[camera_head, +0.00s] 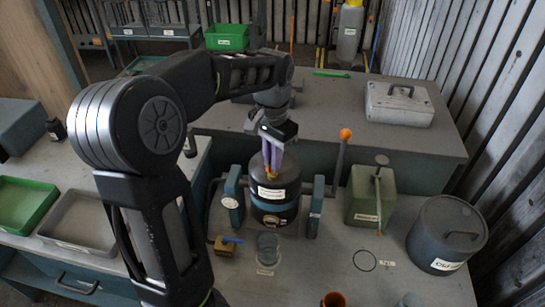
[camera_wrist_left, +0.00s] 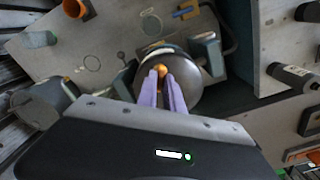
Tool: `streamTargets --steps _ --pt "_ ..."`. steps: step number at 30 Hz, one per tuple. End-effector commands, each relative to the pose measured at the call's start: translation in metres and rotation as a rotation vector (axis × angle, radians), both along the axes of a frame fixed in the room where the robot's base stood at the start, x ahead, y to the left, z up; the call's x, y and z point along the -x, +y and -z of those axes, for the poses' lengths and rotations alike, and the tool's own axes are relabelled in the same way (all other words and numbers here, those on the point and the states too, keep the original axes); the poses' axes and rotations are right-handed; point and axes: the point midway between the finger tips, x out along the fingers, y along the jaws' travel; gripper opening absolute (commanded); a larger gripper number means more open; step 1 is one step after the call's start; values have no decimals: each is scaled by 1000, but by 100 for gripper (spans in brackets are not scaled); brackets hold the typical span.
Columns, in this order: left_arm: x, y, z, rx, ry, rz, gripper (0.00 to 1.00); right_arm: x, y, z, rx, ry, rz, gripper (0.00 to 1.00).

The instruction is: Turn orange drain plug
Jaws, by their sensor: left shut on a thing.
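The blower housing (camera_head: 273,205) is a dark rounded body with a white label, standing upright between two blue-grey supports on the bench. The orange drain plug (camera_wrist_left: 161,69) shows at the top of the housing (camera_wrist_left: 195,92) in the left wrist view. My left gripper (camera_head: 271,168) comes down from above. Its two purple fingers are shut on the plug, and they also show in the left wrist view (camera_wrist_left: 162,80). The fingers hide most of the plug in the head view. My right gripper is in neither view.
A lever with an orange knob (camera_head: 345,134) rises right of the housing. A green canister (camera_head: 368,203) and a grey lidded drum (camera_head: 446,234) stand farther right. A clear cup (camera_head: 267,248) and a blue-handled valve (camera_head: 226,246) sit in front. Trays (camera_head: 78,220) lie left.

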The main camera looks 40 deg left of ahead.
Motion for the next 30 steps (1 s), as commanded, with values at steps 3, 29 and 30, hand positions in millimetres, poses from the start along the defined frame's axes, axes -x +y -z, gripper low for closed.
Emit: streamTargets --steps 3,29,30 --pt "0 1 0 0 0 -112 0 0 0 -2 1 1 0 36" --pt "0 0 0 1 -1 -927 0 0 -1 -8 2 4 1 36" --pt "0 0 0 1 -1 -965 0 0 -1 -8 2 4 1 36"
